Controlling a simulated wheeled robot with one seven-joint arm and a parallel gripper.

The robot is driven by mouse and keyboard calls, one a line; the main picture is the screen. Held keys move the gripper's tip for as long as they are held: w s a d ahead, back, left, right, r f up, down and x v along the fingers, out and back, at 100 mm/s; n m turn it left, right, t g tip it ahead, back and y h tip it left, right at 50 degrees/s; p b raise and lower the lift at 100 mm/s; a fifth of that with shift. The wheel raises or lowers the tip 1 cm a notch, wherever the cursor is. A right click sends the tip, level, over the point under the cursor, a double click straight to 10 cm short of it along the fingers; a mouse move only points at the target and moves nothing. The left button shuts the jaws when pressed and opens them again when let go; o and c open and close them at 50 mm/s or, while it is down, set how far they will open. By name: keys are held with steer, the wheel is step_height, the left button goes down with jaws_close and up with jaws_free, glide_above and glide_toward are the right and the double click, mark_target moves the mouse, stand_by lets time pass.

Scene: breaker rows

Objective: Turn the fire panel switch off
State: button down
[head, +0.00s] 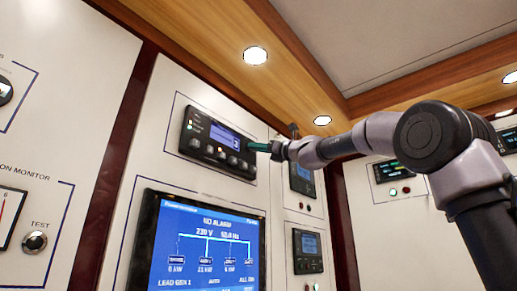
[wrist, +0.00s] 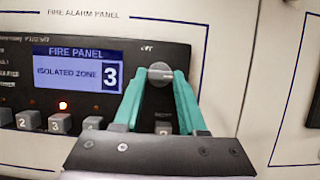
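The fire panel (wrist: 110,80) is a dark unit on a pale wall plate marked FIRE ALARM PANEL. Its blue screen (wrist: 77,71) reads FIRE PANEL, ISOLATED ZONE 3. The switch (wrist: 160,72) is a small round grey knob at the right of the screen, with a small label just above it that I cannot read surely. My gripper (wrist: 162,78) has teal fingers, one on each side of the knob, and they look closed against it. In the head view my gripper (head: 262,147) reaches the right end of the fire panel (head: 213,142).
Several square grey buttons (wrist: 61,123) run below the screen, with a lit red lamp (wrist: 64,105) above one. In the head view a large blue display (head: 207,245) reading NO ALARM is below the panel. More panels (head: 307,253) are to the right.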

steer(key=shift+n, duration=0.4)
steer(key=shift+w+d+r+n+g, duration=0.15)
steer(key=shift+n+g, duration=1.4)
steer(key=shift+n, duration=2)
steer(key=shift+w+d+r+n+g, duration=0.15)
steer(key=shift+n+g, duration=1.35)
steer(key=shift+n, duration=2.1)
steer(key=shift+w+r+n+g, duration=0.15)
steer(key=shift+n+g, duration=1.4)
steer(key=shift+n, duration=2)
steer(key=shift+f, duration=0.1)
steer(key=shift+c, duration=2.3)
jaws_free()
steer(key=shift+s, duration=0.1)
steer(key=v, duration=1)
steer(key=shift+s+d, duration=0.2)
steer(key=shift+d, duration=0.15)
